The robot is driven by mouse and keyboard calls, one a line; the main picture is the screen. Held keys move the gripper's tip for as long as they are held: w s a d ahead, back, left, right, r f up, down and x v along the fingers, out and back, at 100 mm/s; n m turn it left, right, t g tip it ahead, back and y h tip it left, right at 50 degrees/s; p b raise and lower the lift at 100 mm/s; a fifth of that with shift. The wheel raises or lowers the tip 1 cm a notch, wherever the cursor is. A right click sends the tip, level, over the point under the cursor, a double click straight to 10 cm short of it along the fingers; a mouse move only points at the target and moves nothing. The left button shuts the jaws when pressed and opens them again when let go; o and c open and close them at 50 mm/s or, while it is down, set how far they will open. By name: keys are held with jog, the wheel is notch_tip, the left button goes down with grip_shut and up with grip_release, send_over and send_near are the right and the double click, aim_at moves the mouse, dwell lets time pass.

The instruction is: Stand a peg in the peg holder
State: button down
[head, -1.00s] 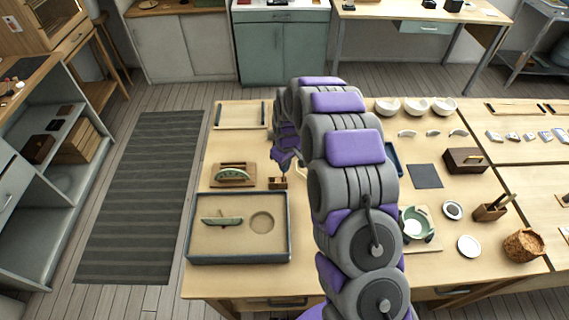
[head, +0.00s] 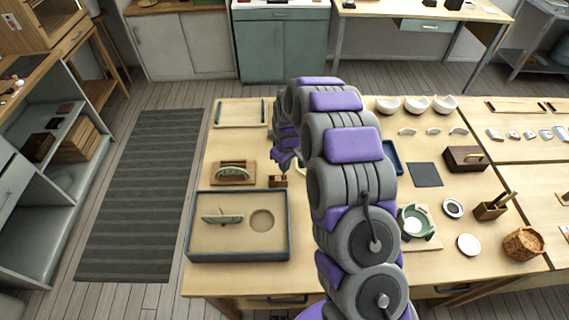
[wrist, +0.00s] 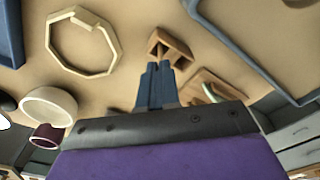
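The peg holder (head: 278,181), a small wooden block with dark openings, stands on the workbench right of the half-round green piece's stand. It also shows just past my fingertips in the wrist view (wrist: 177,46). My gripper (head: 285,162) hangs just above and behind it, pointing down. In the wrist view my gripper's two blue fingers (wrist: 157,66) lie close together, with no clear gap between them. I cannot make out a peg between them. The fingertips overlap the holder's near edge in that view; whether they touch it is unclear.
A blue-rimmed tray (head: 288,228) lies in front of the holder, and a wooden stand with a green piece (head: 234,172) is to its left. An octagonal wooden ring (wrist: 54,53) and a white cup (wrist: 35,117) lie left of my fingers in the wrist view.

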jog(key=shift+f, duration=0.75)
dwell(0.8)
jog(key=c, duration=1.8)
grip_release()
jog(key=o, duration=0.5)
jog(key=shift+o, duration=0.4)
jog(key=o, duration=0.4)
jog(key=shift+r, duration=0.1)
jog(key=shift+r+p, duration=0.75)
jog(key=shift+r, duration=2.2)
jog(key=shift+r, duration=0.1)
